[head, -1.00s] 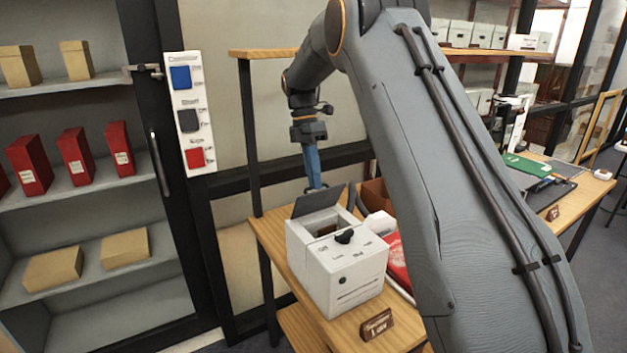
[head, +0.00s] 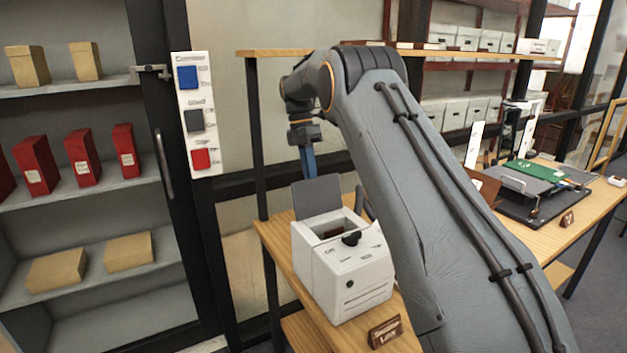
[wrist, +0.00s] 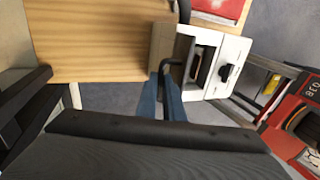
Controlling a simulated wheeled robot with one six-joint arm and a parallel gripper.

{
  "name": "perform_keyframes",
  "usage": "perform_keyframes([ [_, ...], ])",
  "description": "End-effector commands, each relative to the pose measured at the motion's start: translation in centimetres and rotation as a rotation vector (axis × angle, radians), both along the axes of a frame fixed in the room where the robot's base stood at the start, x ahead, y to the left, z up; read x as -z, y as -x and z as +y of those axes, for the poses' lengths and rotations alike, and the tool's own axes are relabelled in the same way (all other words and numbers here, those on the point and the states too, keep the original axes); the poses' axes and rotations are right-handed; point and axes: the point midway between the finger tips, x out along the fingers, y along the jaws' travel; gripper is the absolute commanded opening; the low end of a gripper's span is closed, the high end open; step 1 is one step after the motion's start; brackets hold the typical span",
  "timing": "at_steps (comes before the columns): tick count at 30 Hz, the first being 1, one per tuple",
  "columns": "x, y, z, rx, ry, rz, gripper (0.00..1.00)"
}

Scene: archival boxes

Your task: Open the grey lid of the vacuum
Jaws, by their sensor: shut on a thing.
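The vacuum (head: 347,280) is a white box with a black knob (head: 351,238) on top, standing on a wooden table. Its grey lid (head: 317,197) stands raised, close to upright, at the back of the open top. My gripper (head: 309,175) reaches down behind the lid, its blue fingers partly hidden by it. In the wrist view, the fingers (wrist: 165,88) are shut on a dark part that appears to be the lid's edge or handle. The white box (wrist: 222,62) lies just beyond them there. The exact contact is hard to see.
A small brown sign (head: 385,332) stands at the table's front edge. A shelf unit with red boxes (head: 83,157) is at the left. A panel with coloured squares (head: 195,115) hangs beside it. My arm hides the table right of the vacuum.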

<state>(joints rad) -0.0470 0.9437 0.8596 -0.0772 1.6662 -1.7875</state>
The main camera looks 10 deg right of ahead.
Motion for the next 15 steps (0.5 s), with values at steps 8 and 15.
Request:
perform_keyframes([
  [8, 1.26, -0.77, 0.84, -0.007, -0.012, -0.012, 0.0],
  [15, 1.31, -0.94, 0.88, -0.008, -0.013, -0.012, 0.0],
])
